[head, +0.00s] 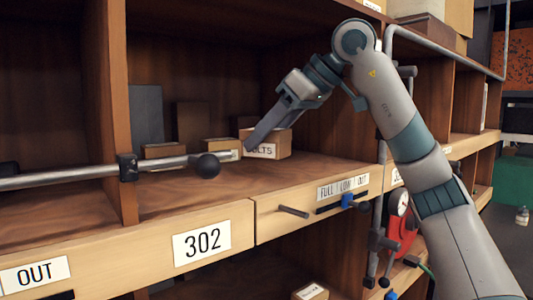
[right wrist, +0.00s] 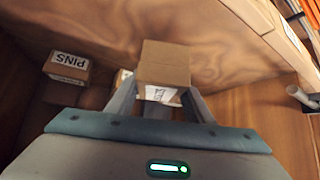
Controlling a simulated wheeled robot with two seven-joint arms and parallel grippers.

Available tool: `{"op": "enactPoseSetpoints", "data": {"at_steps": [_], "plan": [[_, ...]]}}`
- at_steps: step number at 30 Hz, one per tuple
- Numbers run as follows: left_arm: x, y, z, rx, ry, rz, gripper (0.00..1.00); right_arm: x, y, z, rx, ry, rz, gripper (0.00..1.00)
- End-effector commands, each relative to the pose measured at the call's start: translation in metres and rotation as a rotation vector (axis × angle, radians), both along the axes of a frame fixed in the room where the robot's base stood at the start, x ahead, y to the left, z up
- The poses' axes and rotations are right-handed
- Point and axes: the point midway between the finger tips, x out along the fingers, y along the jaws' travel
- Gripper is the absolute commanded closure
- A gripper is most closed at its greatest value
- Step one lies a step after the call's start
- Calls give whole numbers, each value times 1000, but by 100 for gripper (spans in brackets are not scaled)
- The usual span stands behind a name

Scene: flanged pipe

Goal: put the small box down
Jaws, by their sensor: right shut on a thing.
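The small cardboard box (head: 273,147) has a white label ending in "LTS", partly covered by my gripper finger. My right gripper (head: 255,138) is shut on it, reaching into the shelf compartment from the right. In the right wrist view the box (right wrist: 165,62) sits between the two fingers (right wrist: 160,103), its plain brown face towards the camera. The box is at or just above the shelf board (head: 190,188); I cannot tell whether it touches. My left gripper is not in view.
Other small boxes stand left of the held box, one (head: 221,146) close beside it. A metal rod with a black knob (head: 207,165) crosses the compartment's front left. Bare board lies in front of the boxes.

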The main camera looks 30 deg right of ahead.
Motion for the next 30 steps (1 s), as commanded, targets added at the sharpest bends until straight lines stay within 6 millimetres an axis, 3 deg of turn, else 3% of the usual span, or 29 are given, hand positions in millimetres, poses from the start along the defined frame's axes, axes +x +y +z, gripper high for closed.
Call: {"op": "enactPoseSetpoints", "data": {"at_steps": [7,18,25,26,27,30], "plan": [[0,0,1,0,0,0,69,0,-1,-3,0,-1,-1,84],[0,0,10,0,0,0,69,-1,-1,-38,0,-1,-1,84],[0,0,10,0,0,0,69,-1,0,-39,0,-1,0,84],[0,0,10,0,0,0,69,0,0,-40,0,1,0,46],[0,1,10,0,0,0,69,0,0,-40,0,1,0,37],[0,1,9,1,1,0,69,-1,0,-40,0,1,0,35]]}}
